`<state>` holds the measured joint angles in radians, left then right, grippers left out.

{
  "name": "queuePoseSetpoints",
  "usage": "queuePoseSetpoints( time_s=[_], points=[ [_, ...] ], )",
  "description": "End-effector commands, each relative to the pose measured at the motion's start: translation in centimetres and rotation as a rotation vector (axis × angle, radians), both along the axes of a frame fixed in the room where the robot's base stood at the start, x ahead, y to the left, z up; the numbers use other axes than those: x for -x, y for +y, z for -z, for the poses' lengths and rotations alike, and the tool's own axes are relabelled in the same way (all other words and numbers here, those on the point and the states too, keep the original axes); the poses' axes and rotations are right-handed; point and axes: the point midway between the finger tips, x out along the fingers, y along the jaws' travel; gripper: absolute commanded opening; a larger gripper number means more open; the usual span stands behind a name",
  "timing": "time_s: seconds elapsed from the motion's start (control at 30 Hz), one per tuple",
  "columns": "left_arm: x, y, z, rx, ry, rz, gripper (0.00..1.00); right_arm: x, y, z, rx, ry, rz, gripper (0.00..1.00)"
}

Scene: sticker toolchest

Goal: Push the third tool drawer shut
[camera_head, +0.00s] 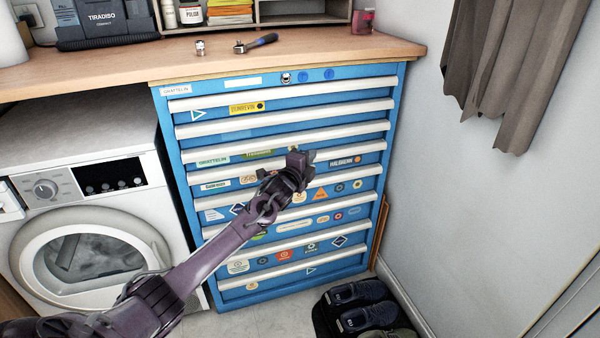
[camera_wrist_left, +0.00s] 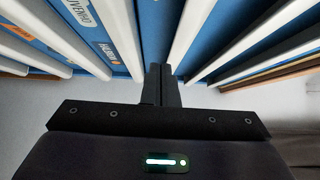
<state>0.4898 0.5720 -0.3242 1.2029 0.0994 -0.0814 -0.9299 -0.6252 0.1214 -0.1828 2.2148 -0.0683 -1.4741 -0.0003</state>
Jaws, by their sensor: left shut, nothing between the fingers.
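The blue tool chest (camera_head: 190,235) stands under the wooden worktop, with several stickered drawers and long white handles. The third handle from the top (camera_head: 235,145) runs across its upper part. I cannot tell how far its drawer stands out from the others. My left gripper (camera_head: 302,160) is in front of the chest's upper middle drawers, shut and empty, covering part of a stickered drawer. In the left wrist view the shut fingers (camera_wrist_left: 161,82) point at the blue fronts between white handles. I cannot tell whether they touch. My right gripper is not in view.
A washing machine (camera_head: 90,210) stands left of the chest. A ratchet (camera_head: 255,43) and a small socket (camera_head: 200,47) lie on the worktop (camera_head: 120,65). Dark shoes (camera_head: 355,305) are on the floor at front right. A wall and hanging cloth (camera_head: 505,60) are at right.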

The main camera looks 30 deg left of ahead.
Motion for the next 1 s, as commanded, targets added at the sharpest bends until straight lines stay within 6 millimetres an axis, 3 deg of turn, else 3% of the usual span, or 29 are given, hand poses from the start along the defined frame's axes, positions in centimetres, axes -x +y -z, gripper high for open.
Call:
queuePoseSetpoints(
  time_s=[0.07, 0.4, 0.8, 0.9, 1.0],
  points=[
    [1.3, 0.0, 0.2, -0.003, 0.006, 0.0, 0.0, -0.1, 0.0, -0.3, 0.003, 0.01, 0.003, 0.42],
    [6.5, -0.6, 0.3, -0.002, 0.007, 0.002, 0.0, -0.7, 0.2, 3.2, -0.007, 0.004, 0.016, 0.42],
    [8.1, -0.8, 0.3, 0.001, 0.006, 0.001, 0.0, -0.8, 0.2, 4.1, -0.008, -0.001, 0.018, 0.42],
    [8.5, -1.4, 1.7, 0.037, 0.038, -0.002, 0.0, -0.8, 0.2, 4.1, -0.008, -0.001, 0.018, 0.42],
    [10.0, -3.3, 5.3, 0.14, 0.129, -0.018, 0.0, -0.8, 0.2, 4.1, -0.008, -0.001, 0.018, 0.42]
  ],
)
